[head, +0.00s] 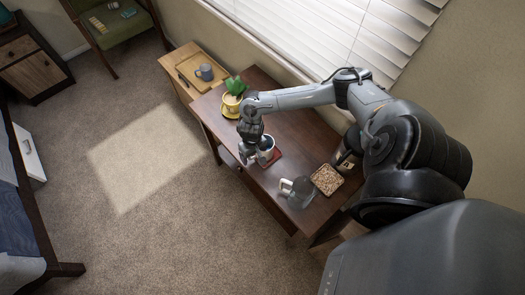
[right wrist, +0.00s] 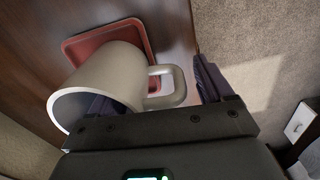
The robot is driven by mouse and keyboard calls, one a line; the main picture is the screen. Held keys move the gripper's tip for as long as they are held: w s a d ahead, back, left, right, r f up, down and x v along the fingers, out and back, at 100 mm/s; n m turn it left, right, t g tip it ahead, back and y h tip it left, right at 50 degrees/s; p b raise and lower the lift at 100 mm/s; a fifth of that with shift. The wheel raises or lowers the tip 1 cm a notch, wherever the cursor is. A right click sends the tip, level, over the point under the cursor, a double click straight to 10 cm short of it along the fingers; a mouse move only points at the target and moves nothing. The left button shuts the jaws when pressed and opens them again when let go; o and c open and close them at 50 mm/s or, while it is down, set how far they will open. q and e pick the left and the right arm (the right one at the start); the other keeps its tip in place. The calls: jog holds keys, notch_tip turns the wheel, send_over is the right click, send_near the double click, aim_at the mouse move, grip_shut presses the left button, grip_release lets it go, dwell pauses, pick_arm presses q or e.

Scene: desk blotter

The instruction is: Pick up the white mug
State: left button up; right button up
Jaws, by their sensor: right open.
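The white mug (head: 267,157) is on a small red square tray (head: 276,153) at the front edge of the dark wooden desk. In the right wrist view the mug (right wrist: 115,75) shows its rim and its handle (right wrist: 172,86), with the red tray (right wrist: 75,46) behind it. My right gripper (head: 256,148) is at the mug from above. Its jaws (right wrist: 152,95) are open, with one finger at the mug's mouth and the other beyond the handle. Whether either finger touches the mug, I cannot tell. My left gripper is not in view.
A glass carafe (head: 301,196) and a tray of small tan pieces (head: 327,179) stand right of the mug. A plant in a yellow pot (head: 231,104) stands at the left. A grey-blue mug (head: 205,72) sits on a wooden tray (head: 187,72) farther back.

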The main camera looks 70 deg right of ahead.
jog(key=shift+f, duration=0.55)
jog(key=shift+c, duration=0.4)
grip_shut()
